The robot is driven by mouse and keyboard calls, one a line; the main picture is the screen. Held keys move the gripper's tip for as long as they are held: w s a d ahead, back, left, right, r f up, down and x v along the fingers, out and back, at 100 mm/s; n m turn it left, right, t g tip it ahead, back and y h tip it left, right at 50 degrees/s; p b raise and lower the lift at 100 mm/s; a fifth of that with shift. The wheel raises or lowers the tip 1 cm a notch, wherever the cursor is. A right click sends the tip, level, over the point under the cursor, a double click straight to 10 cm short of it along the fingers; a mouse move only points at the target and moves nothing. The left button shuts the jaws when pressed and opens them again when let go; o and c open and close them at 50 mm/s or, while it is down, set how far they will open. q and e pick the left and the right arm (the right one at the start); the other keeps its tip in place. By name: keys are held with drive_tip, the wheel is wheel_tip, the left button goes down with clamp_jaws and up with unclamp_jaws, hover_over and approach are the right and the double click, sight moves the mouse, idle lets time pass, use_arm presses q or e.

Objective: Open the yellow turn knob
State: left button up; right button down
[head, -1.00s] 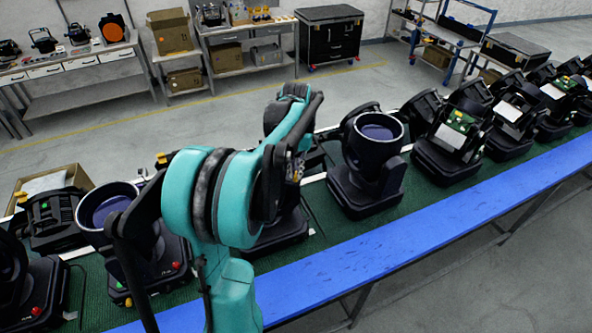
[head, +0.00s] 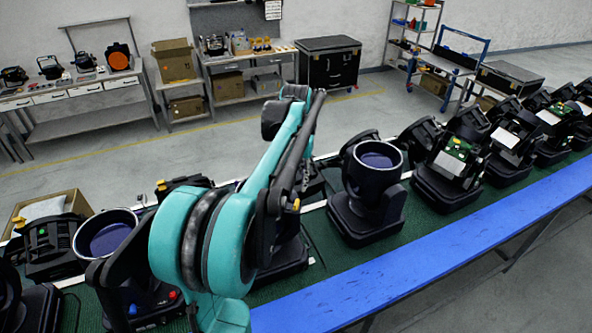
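My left arm, teal and black, rises from the bottom and crosses the middle of the head view. Its gripper (head: 298,188) is at a dark par can (head: 285,258) behind the arm, largely hidden, so I cannot make out its fingers or whether it touches anything. A small yellow spot (head: 296,204), perhaps the yellow turn knob, shows just right of the arm on this par can. The arm covers much of that par can. My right gripper is not in view.
Par cans stand in a row on a green belt with a blue edge rail (head: 430,262). One par can (head: 366,200) stands close right of the arm, another (head: 108,238) at left. Benches, boxes and a black case (head: 331,62) stand behind across open floor.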

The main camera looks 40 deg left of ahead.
use_arm(q)
wheel_tip(320, 180, up, 5)
idle(0.7)
drive_tip(key=s+d+f+m+t+b, duration=0.1)
drive_tip(key=s+d+f+b, duration=0.3)
drive_tip(key=d+f+b, duration=0.4)
drive_tip(key=s+d+f+m+t+b, duration=0.2)
drive_tip(key=d+f+b, duration=0.6)
drive_tip(key=f, duration=0.9)
drive_tip(key=s+d+f+m+t+b, duration=0.2)
drive_tip(key=s+d+f+t+b, duration=0.2)
drive_tip(key=s+d+f+b, duration=0.3)
wheel_tip(320, 180, down, 6)
drive_tip(key=d+b, duration=0.1)
drive_tip(key=b, duration=0.2)
drive_tip(key=shift+d+b, duration=0.2)
drive_tip(key=shift+b, duration=0.1)
drive_tip(key=shift+s, duration=0.1)
